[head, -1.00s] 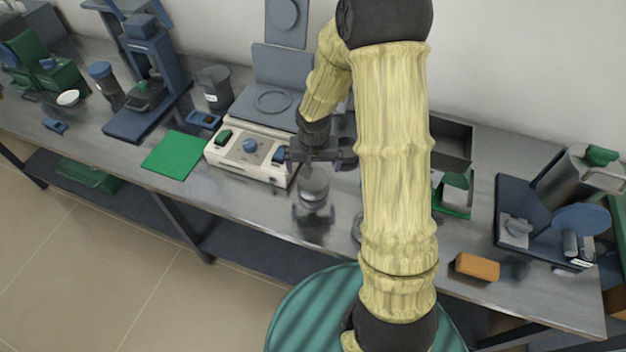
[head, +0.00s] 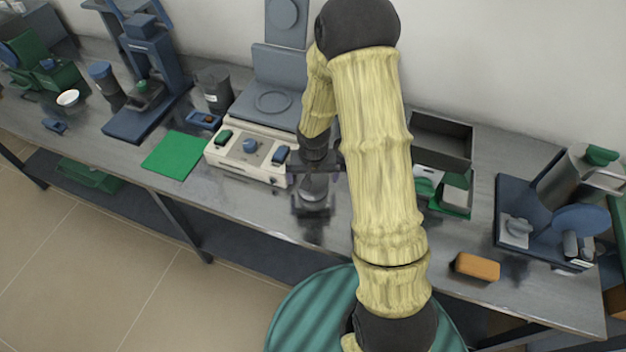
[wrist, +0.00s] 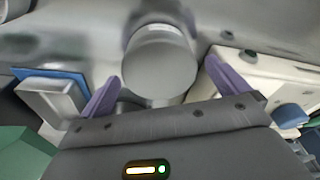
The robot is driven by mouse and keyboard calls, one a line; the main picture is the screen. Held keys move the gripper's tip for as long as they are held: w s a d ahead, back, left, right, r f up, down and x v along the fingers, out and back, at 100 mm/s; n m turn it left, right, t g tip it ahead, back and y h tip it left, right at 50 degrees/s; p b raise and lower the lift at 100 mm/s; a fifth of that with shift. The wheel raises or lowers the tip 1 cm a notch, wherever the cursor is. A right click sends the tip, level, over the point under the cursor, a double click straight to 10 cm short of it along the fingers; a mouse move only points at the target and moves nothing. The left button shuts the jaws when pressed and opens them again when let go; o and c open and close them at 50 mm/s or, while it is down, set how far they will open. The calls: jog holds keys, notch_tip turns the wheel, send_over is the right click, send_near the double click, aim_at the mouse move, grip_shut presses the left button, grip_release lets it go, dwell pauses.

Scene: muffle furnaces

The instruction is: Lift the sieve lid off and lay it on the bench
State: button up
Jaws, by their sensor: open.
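A grey round piece, seemingly the sieve with its lid (head: 313,188), stands near the bench's front edge, right of the cream hotplate unit. In the wrist view its smooth grey round body (wrist: 158,65) shows, with a small label at its far rim. My gripper (wrist: 165,88) is open, with one purple finger on each side of the grey piece. A gap shows beside the fingers, and nothing is held. In the head view my gripper (head: 316,170) is just above the piece and partly covers it. The seam between lid and sieve cannot be made out.
The cream hotplate unit (head: 248,152) is close on the left, with a green mat (head: 174,155) beyond it. An open grey box (head: 440,140) and an orange block (head: 477,267) are on the right. Bare bench (head: 260,205) lies along the front.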

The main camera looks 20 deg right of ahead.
aim_at(313, 179)
jog(key=c, duration=0.9)
jog(key=shift+r, duration=0.1)
jog(key=shift+c, duration=0.2)
notch_tip(313, 179, up, 10)
jog(key=shift+p, duration=0.45)
